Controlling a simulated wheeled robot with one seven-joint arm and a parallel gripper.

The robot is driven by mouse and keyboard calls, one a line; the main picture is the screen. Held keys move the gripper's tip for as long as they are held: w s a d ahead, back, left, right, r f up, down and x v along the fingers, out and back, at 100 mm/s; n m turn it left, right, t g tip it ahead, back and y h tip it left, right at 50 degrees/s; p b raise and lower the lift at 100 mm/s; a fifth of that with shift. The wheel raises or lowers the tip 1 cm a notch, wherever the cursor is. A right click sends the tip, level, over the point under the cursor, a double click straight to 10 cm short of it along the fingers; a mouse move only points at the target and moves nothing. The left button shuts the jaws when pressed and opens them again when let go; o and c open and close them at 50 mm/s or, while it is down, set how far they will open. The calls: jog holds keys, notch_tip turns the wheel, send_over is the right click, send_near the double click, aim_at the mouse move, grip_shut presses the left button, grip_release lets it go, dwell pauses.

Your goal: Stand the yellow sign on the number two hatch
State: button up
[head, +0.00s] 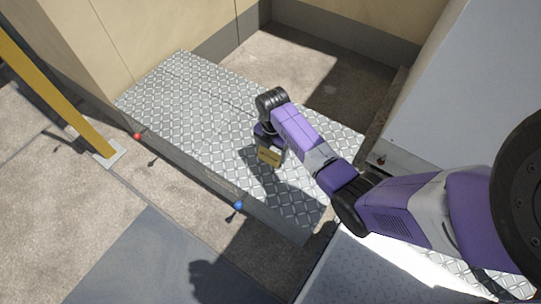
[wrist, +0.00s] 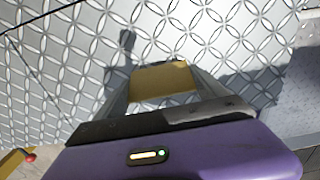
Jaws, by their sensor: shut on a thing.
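The yellow sign (head: 270,156) is a small plate below my gripper, over the diamond-patterned metal covers. It also shows in the wrist view (wrist: 160,83), between the two fingers. My gripper (head: 268,146) is shut on it; the fingers show in the wrist view (wrist: 160,92). The bright metal hatch surface (head: 170,95) runs from upper left to lower right, with a dark seam across it. I cannot read a number on it, so I cannot tell which part is number two. I cannot tell whether the sign touches the metal.
A red knob (head: 137,136) and a blue knob (head: 239,205) stick out along the near side of the covers. A yellow post (head: 60,90) stands at the left. A beige wall (head: 110,40) rises behind, and a grey unit (head: 440,90) stands at the right.

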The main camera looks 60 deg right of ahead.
jog(key=shift+f, duration=1.2)
jog(key=shift+f+b, duration=0.25)
jog(key=shift+b, duration=0.05)
jog(key=o, duration=1.3)
jog(key=shift+r, duration=0.15)
